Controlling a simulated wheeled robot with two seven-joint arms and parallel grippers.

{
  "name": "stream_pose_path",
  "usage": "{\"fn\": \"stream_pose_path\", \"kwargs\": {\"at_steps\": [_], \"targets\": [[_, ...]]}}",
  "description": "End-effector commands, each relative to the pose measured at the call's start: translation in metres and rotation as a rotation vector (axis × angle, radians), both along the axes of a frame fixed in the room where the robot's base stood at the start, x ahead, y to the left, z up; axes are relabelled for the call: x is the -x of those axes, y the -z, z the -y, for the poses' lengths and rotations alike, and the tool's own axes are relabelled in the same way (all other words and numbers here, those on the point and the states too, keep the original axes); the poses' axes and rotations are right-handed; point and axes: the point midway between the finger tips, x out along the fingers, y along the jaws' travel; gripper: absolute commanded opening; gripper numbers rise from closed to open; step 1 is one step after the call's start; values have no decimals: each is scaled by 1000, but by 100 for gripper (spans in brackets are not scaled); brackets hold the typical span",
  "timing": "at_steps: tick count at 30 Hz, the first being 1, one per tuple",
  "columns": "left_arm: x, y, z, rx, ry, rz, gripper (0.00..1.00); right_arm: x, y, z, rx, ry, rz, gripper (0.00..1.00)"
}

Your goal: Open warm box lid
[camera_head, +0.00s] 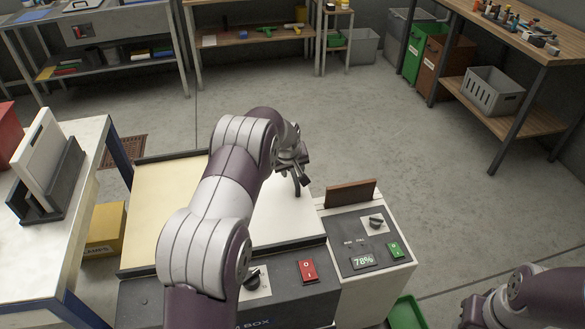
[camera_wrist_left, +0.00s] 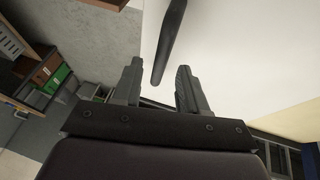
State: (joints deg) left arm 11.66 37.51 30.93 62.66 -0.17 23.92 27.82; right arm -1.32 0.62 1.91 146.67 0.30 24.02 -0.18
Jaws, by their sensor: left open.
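The warm box (camera_head: 180,305) stands below me in the head view, its front marked "M BOX", with a knob and a red switch. Its flat top shows a cream part (camera_head: 165,205) on the left and a white lid surface (camera_head: 270,222) on the right. A dark bar-like handle (camera_head: 297,187) rises over the white part. My left gripper (camera_head: 296,172) is at this handle. In the left wrist view the handle (camera_wrist_left: 169,45) reaches between the open, spread fingers (camera_wrist_left: 157,84), with gaps on both sides. My right gripper (camera_head: 474,312) shows partly at the bottom right; its jaws are unclear.
A grey unit (camera_head: 345,285) with a 78% display, a green switch and an upright brown panel (camera_head: 350,194) adjoins the box on the right. A white table (camera_head: 60,230) with a dark rack stands left. A yellow bin (camera_head: 104,232) lies between. Floor behind is clear.

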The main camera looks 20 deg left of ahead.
Motion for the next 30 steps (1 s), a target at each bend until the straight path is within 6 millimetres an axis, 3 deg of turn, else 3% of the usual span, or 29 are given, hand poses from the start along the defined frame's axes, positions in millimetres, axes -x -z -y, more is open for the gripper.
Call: {"fn": "stream_pose_path", "kwargs": {"at_steps": [11,12,15,16,25,30], "targets": [[-5,11,-1,-1,1,1,42,0,-1,0,0,0,0,43],[-5,11,-1,-1,1,1,39,0,-1,0,0,0,0,43],[-5,11,-1,-1,1,1,6,0,-1,0,0,0,0,43],[-5,11,-1,-1,1,1,0,0,-1,0,0,0,0,43],[-1,10,-6,-1,1,1,0,0,-1,0,0,0,0,43],[17,10,-30,0,-3,0,0,0,-1,0,0,0,0,43]]}}
